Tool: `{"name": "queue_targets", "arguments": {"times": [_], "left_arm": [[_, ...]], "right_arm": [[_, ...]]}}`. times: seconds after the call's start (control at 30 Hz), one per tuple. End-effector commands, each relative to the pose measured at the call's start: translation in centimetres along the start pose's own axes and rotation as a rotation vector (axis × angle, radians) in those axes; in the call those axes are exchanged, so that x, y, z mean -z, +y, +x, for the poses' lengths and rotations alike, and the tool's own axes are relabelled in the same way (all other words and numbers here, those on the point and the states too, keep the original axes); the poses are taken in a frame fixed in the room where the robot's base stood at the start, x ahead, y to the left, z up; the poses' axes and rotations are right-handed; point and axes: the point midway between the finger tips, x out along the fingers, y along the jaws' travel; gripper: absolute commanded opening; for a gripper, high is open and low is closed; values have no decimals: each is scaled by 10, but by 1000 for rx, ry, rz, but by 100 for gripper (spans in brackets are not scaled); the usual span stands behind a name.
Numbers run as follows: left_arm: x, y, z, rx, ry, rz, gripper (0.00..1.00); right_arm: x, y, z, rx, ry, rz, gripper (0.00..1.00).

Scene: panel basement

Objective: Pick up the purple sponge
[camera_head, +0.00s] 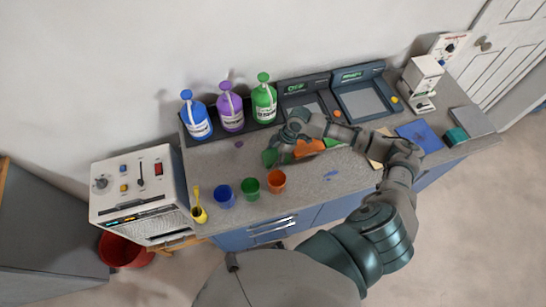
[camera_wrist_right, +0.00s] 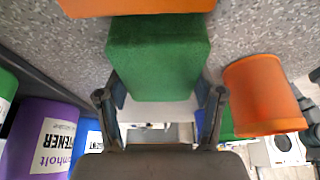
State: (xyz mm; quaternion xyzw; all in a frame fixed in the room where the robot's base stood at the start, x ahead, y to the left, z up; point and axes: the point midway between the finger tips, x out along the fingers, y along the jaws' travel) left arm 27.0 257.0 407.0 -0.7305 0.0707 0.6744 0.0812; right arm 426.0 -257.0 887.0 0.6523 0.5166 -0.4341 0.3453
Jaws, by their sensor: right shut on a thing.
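My right gripper (camera_head: 276,153) is over the counter, left of the orange piece, and is shut on a green sponge (camera_head: 269,158). In the right wrist view my right gripper (camera_wrist_right: 160,97) has its two fingers on either side of this green sponge (camera_wrist_right: 157,55). I cannot tell whether the sponge touches the counter. A small flat purple patch (camera_head: 239,144) lies on the counter to the left of the gripper. My left gripper is not in view.
Blue (camera_head: 224,196), green (camera_head: 251,188) and orange (camera_head: 277,181) cups stand at the front edge. Blue (camera_head: 197,120), purple (camera_head: 231,112) and green (camera_head: 264,104) pump bottles stand at the back. An orange piece (camera_head: 309,148) lies right of the gripper.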

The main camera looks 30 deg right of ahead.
Motion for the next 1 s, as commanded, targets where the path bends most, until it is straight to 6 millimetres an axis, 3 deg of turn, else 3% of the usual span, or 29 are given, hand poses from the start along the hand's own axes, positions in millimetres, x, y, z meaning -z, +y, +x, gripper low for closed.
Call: {"name": "queue_targets", "arguments": {"times": [0.2, 0.37, 0.6, 0.77, 1.0], "left_arm": [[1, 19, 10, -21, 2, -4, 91], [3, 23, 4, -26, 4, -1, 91], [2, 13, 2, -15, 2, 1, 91], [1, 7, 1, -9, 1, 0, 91], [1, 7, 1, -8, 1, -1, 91]], "right_arm": [[2, 0, -4, -1, -9, 1, 52], [20, 0, -39, -5, -9, -1, 52], [39, -1, -83, -3, -9, -1, 52], [41, 0, -95, 0, -7, 1, 52], [42, 0, -96, 0, -7, 2, 52]]}}
